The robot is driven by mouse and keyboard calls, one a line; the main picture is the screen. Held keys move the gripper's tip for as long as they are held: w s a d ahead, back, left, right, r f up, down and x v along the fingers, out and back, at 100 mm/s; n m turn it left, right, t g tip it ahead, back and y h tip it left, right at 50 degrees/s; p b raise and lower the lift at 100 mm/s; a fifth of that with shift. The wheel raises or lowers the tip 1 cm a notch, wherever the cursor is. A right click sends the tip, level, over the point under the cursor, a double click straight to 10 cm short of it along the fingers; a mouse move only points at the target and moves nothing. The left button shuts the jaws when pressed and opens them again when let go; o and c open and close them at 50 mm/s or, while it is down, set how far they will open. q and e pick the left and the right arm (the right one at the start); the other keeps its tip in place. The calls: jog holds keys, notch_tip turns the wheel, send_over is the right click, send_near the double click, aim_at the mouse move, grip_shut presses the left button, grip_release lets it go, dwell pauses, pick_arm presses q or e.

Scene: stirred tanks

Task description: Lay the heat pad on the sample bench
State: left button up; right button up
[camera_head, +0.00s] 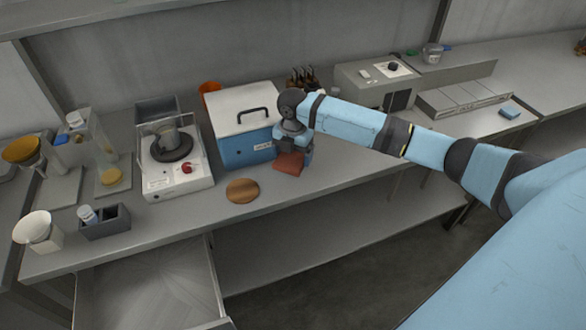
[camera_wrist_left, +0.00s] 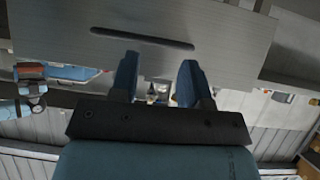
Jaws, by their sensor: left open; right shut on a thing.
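A rust-red pad (camera_head: 289,164), which looks like the heat pad, is held in my right gripper (camera_head: 293,149). The gripper points down at the front edge of the blue cooler box and is shut on the pad. The pad is at or just above the grey bench top (camera_head: 330,176); I cannot tell if it touches. The gripper partly hides it. My left gripper (camera_wrist_left: 157,82) shows only in the left wrist view. Its two blue fingers are apart with nothing between them, before a grey panel (camera_wrist_left: 225,30) with a dark slot.
The blue cooler box (camera_head: 246,145) with a white lid stands just behind the pad. A round brown mat (camera_head: 242,190) lies left of it. A hot-plate stirrer (camera_head: 178,177) stands further left. An open drawer (camera_head: 208,277) juts out below the bench. Bench right of the pad is clear.

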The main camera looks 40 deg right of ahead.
aim_at(293, 155)
jog(key=shift+f, duration=3.05)
jog(key=shift+f, duration=0.15)
jog(key=o, duration=0.7)
jog(key=shift+o, duration=0.2)
notch_tip(293, 155, up, 12)
jog(key=shift+r, duration=0.2)
